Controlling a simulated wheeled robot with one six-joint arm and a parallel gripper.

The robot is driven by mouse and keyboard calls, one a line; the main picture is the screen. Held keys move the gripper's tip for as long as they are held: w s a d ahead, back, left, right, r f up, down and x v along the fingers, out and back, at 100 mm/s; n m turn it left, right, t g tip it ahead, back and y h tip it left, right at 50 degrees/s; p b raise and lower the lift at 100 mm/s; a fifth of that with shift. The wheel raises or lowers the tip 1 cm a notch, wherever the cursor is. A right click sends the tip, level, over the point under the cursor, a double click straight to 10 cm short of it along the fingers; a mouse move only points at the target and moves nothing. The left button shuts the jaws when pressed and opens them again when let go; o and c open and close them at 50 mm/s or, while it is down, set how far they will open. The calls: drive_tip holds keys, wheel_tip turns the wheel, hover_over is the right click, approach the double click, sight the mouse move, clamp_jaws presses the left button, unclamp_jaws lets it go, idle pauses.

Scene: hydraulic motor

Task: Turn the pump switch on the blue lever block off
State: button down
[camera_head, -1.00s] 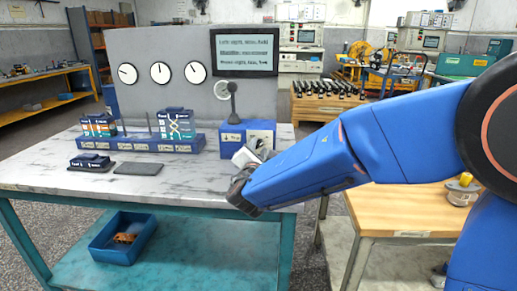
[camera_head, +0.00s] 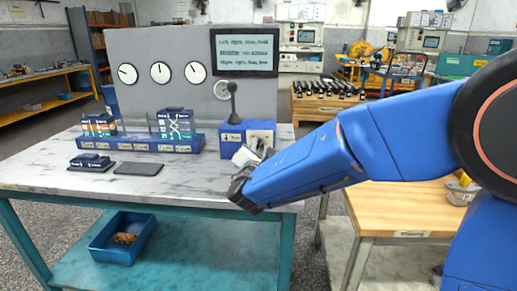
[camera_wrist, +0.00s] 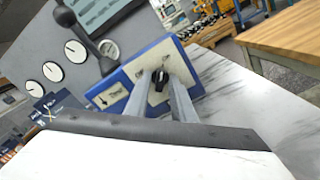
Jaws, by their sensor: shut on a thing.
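The blue lever block (camera_head: 231,139) stands at the right end of the marble-topped table, with its dark lever (camera_head: 233,102) upright on top. In the wrist view the block (camera_wrist: 150,56) appears tilted, with a pale front panel. The pump switch (camera_wrist: 159,79) is a small black knob on that panel. My gripper (camera_wrist: 160,82) has its two grey fingers on either side of the knob and is shut on it. In the head view my gripper (camera_head: 247,155) is at the block's front, and my wrist partly hides it. The panel's small lettering is too blurred to read.
A long blue valve base (camera_head: 150,143) stands left of the block. A small dark block (camera_head: 90,162) and a grey plate (camera_head: 138,169) lie in front. Gauges and a dark text board (camera_head: 244,52) are on the panel behind. The table's front right is clear.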

drive_tip(key=n, duration=0.8)
drive_tip(key=shift+n, duration=0.3)
drive_tip(key=n, duration=0.4)
drive_tip(key=shift+f, duration=0.1)
drive_tip(key=shift+n, duration=2.1)
drive_tip(key=c, duration=1.8)
unclamp_jaws()
drive_tip(key=s, duration=1.7)
drive_tip(key=shift+s+a, duration=0.2)
drive_tip(key=shift+s, duration=0.05)
